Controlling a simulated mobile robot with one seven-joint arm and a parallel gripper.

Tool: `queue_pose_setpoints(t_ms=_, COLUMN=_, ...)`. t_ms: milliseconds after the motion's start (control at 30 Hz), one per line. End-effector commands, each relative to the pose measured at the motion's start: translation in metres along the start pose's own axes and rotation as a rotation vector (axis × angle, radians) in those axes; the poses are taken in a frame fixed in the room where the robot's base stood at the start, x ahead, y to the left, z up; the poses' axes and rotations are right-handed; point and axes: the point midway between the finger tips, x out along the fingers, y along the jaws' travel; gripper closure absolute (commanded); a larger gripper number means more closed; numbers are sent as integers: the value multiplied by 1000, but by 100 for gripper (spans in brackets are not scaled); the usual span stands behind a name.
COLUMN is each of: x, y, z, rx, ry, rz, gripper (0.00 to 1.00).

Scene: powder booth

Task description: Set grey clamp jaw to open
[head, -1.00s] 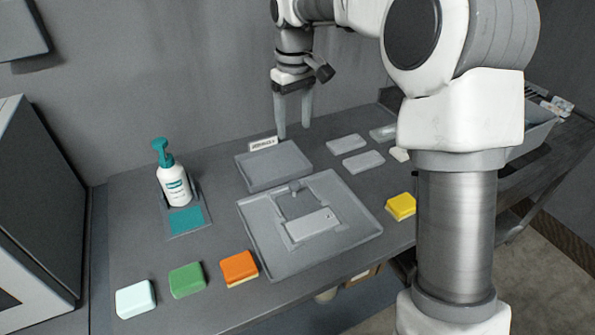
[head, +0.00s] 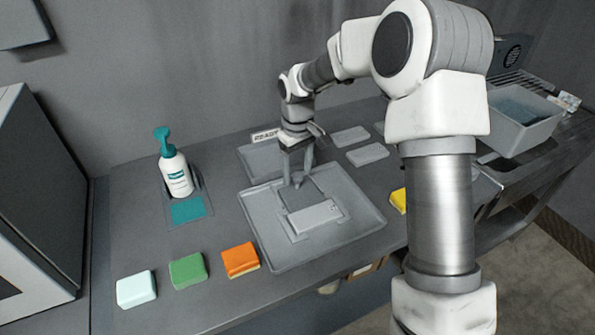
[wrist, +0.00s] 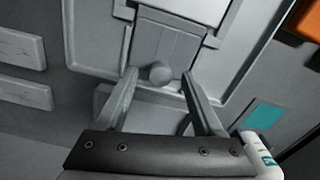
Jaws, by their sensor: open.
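A grey clamp sits in a shallow grey tray (head: 258,235) in the head view. A light grey block (head: 315,216) lies at its front. In the wrist view the clamp's flat grey jaw plate (wrist: 172,42) shows, with a small round knob (wrist: 160,73) at its near edge. My gripper (head: 296,184) points down over the back part of the tray. Its two fingers are apart. In the wrist view my gripper (wrist: 159,76) has the knob between its fingertips in the picture. I cannot tell whether either finger touches it.
A white bottle with a teal pump (head: 175,175) stands left. White (head: 136,290), green (head: 188,271), orange (head: 240,259) and yellow (head: 398,200) sponges lie around the tray. Behind are a sign (head: 266,136) and flat grey pieces (head: 367,154). A grey bin (head: 525,125) stands right.

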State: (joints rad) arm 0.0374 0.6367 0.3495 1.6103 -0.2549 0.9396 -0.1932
Motion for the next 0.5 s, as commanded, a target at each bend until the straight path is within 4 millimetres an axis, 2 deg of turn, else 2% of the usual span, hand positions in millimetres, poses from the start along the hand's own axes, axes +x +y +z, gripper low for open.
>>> queue_pose_setpoints(t_ms=367, x=6, y=0, z=0, rx=0, ry=0, rz=0, gripper=31)
queue_pose_setpoints(t_ms=500, x=6, y=0, z=0, rx=0, ry=0, rz=0, gripper=56)
